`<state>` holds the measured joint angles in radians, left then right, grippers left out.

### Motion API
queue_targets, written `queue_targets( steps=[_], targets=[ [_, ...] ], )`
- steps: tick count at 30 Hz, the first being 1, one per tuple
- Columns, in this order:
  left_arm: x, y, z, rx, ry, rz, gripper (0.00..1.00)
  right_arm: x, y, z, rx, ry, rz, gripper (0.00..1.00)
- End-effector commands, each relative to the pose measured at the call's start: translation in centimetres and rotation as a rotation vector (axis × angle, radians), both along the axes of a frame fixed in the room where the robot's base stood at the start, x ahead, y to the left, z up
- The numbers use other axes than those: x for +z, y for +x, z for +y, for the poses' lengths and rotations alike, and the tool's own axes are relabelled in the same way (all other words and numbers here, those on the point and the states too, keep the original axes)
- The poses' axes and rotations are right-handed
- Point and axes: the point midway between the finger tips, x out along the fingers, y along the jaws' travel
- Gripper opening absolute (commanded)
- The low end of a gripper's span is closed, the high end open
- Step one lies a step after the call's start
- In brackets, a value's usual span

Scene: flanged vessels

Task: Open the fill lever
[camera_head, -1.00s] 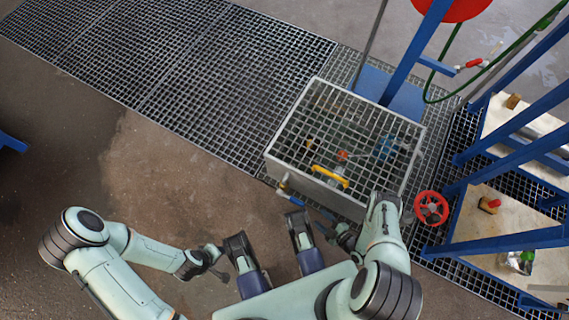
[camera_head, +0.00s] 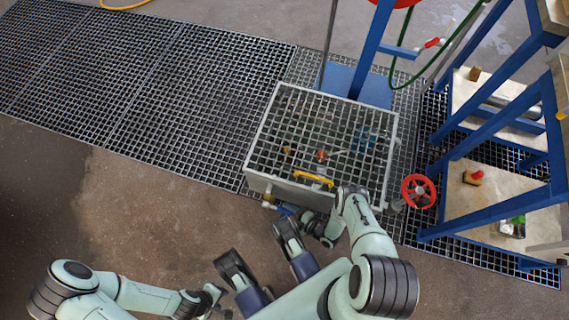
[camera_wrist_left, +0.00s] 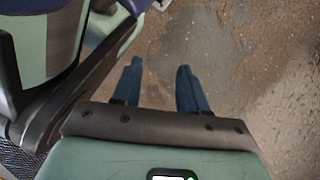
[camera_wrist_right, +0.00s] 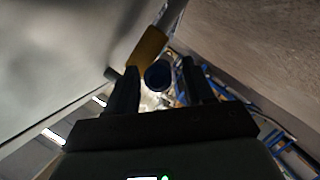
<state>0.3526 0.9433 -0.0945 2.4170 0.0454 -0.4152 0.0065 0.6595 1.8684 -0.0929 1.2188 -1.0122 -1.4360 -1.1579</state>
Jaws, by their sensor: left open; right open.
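A small lever with a blue grip (camera_head: 287,208) sits low at the front wall of the grated box, beside a brass-coloured fitting (camera_head: 268,205). I cannot tell for certain that it is the fill lever. My right gripper (camera_head: 306,214) is open at this wall, close to the blue grip. In the right wrist view a round dark-blue end (camera_wrist_right: 158,74) shows between the open fingers, with a yellow-brass piece (camera_wrist_right: 148,46) beyond it. Contact cannot be told. My left gripper (camera_head: 213,293) is open and empty; in the left wrist view its fingers (camera_wrist_left: 160,78) point at bare floor.

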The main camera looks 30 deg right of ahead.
Motion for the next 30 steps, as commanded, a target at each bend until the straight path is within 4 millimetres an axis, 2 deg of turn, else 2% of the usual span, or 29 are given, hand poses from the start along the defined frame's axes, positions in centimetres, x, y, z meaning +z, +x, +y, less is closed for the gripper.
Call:
queue_targets(
  steps=[5, 14, 18, 19, 30],
  targets=[
    [-0.39, -0.92, 0.13, 0.004, -0.002, 0.031, 0.43, -0.38, 1.17, 0.58, 0.001, 0.000, -0.001, 0.52],
    [-0.38, -1.04, 0.14, 0.004, -0.002, 0.034, 0.43, -0.40, 1.30, 0.64, 0.000, 0.001, 0.001, 0.52],
    [-0.38, -1.02, 0.13, 0.003, -0.002, 0.034, 0.43, -0.39, 1.28, 0.63, 0.000, 0.001, 0.001, 0.07],
    [-0.38, -1.01, 0.13, 0.003, -0.002, 0.034, 0.43, -0.39, 1.28, 0.63, 0.000, 0.001, 0.001, 0.00],
    [-0.19, -0.59, 0.07, 0.002, -0.002, 0.019, 0.43, -0.23, 1.23, -0.06, 0.000, -0.009, 0.013, 0.00]
  ],
)
